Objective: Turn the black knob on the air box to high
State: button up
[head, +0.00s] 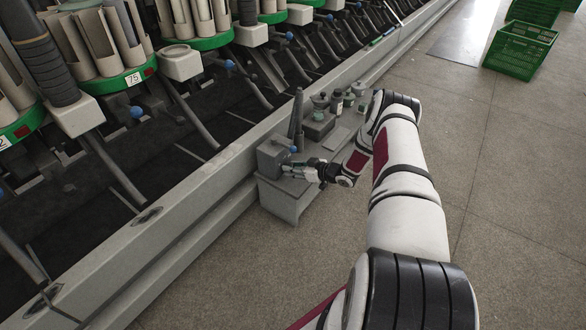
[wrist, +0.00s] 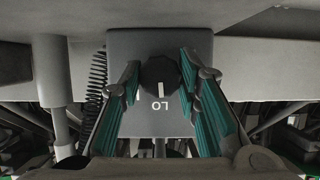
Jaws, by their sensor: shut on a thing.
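The black knob (wrist: 158,74) sits on the face of the grey air box (wrist: 118,45) in the wrist view. Its white pointer mark is at the lower side, towards the label "LO" (wrist: 160,105), which appears upside down. My gripper (wrist: 161,80) has a teal-lined finger on each side of the knob and is shut on it. In the head view, the air box (head: 271,156) stands at the end of a grey stand, and my gripper (head: 292,169) is against its near side. The knob is hidden there. No "HI" label is readable.
The grey stand (head: 285,198) runs beside the winder's long rail (head: 180,206). Small pots and a gauge-like fitting (head: 320,103) stand behind my gripper. A coiled black hose (wrist: 96,85) hangs left of the box. The floor at right is open, with green crates (head: 520,47) far off.

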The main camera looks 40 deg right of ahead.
jog(key=m+y, duration=0.2)
jog(key=m, duration=0.1)
jog(key=shift+f+m+g+y, duration=0.1)
jog(key=shift+m+g+y, duration=0.2)
jog(key=shift+m, duration=0.1)
jog(key=m+y, duration=0.2)
jog(key=m, duration=0.1)
jog(key=shift+d+m, duration=0.15)
jog(key=shift+m, duration=0.25)
jog(key=shift+y, duration=0.3)
jog(key=o, duration=1.1)
jog(key=shift+o, duration=0.2)
jog(key=v, duration=1.2)
